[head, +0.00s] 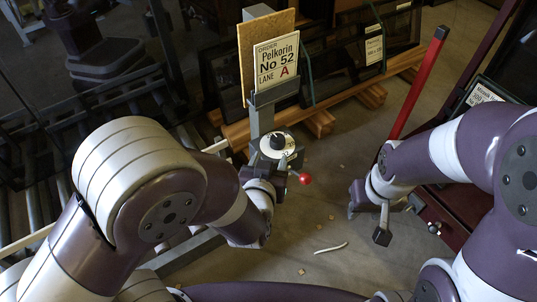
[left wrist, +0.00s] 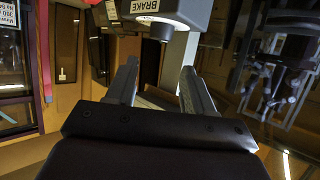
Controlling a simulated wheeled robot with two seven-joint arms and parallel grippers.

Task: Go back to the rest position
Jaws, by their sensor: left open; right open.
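My left gripper (head: 266,180) is close to the grey control post (head: 262,118), below its round dial (head: 277,142); its fingers are hard to make out in the head view. In the left wrist view its two fingers (left wrist: 162,80) are spread with nothing between them. A grey housing labelled BRAKE (left wrist: 170,8) is just beyond the fingertips; I cannot tell whether they touch it. My right gripper (head: 368,220) is open and empty, above the floor at the right.
An order sign reading Pelkorin No 52, Lane A (head: 277,65) tops the post. Dark framed panes (head: 340,55) stand on wooden beams (head: 320,122) behind it. A red bar (head: 420,82) leans near my right arm. Open floor (head: 325,205) with small scraps lies between the arms.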

